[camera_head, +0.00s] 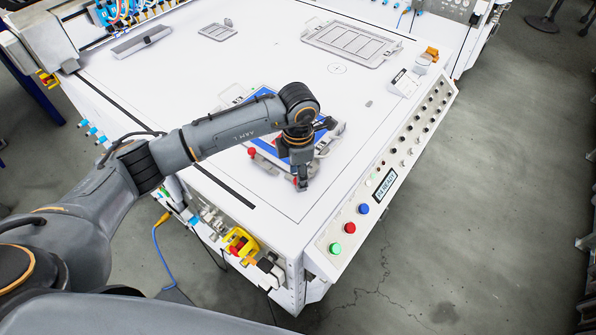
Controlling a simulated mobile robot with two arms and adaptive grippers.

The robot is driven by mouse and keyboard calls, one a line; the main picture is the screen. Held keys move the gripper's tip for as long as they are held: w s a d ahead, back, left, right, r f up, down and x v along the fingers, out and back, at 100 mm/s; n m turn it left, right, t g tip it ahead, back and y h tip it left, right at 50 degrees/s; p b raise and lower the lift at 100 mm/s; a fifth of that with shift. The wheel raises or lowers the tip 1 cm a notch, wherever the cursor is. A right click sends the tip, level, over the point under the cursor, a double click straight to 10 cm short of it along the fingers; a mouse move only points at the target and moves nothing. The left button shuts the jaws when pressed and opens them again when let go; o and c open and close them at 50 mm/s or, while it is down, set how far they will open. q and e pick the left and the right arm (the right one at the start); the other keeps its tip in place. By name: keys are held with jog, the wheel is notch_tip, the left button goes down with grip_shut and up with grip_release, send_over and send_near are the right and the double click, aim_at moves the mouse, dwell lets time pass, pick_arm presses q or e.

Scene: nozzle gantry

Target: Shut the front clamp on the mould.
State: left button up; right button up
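The mould (262,149), with a blue frame and light metal edges, lies on the white table top, largely hidden behind my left arm. A red-tipped clamp handle (252,153) shows at its left side. Another small red tip shows low at the front edge, right by my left gripper (301,182). The gripper points down at the mould's front edge. The front clamp is mostly covered by the gripper, so I cannot tell whether it is open or shut, or whether the fingers touch it. My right gripper is out of view.
A control panel (340,232) with green, red and blue buttons runs along the table's right edge. A grey framed plate (352,42) and a smaller plate (217,31) lie further back. A yellow-and-red switch (240,243) is on the front side.

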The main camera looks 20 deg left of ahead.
pick_arm(q)
jog(key=shift+f, duration=0.4)
grip_shut()
